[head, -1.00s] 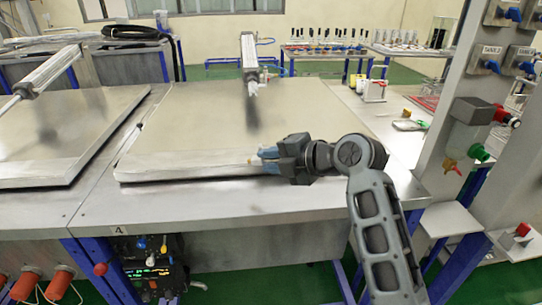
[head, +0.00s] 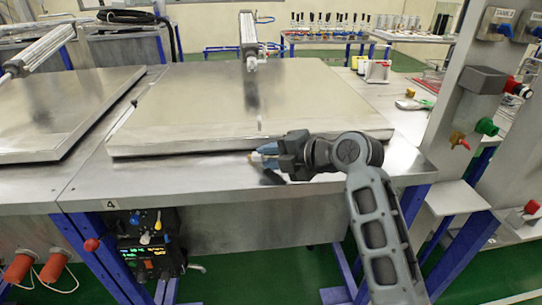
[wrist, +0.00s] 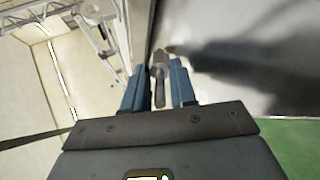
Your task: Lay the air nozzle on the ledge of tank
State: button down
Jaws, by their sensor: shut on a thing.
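My gripper (head: 262,153) is shut on the air nozzle. In the wrist view the nozzle (wrist: 158,75) is a small grey-brown piece between the blue fingers (wrist: 160,88), pointing away from the palm. In the head view only a small brownish tip (head: 253,154) shows by the fingers. The tank is covered by a flat metal lid (head: 215,105). Its ledge (head: 170,180) is the bare metal strip in front of the lid. My gripper is over this ledge, close to the lid's front edge. I cannot tell whether the nozzle touches the ledge.
A pneumatic cylinder (head: 249,40) stands over the lid. Another tank lid (head: 60,115) is at the left. A control box (head: 150,245) hangs below the ledge. A grey post with fittings (head: 480,85) rises at the right. The ledge left of my gripper is clear.

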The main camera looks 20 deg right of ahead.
dwell(0.3)
jog(key=c, duration=0.9)
grip_release()
jog(key=shift+c, duration=0.2)
jog(key=shift+o, duration=0.6)
jog(key=shift+f, duration=0.1)
jog(key=shift+s, duration=0.15)
jog(key=shift+p+v, duration=0.75)
jog(key=shift+v, duration=2.5)
jog(key=shift+s+r, duration=0.1)
jog(key=shift+r, duration=0.15)
jog(key=shift+d, duration=0.1)
jog(key=b+v, duration=0.1)
jog(key=v, duration=0.6)
jog(key=shift+s+r, duration=0.2)
jog(key=shift+s, duration=0.1)
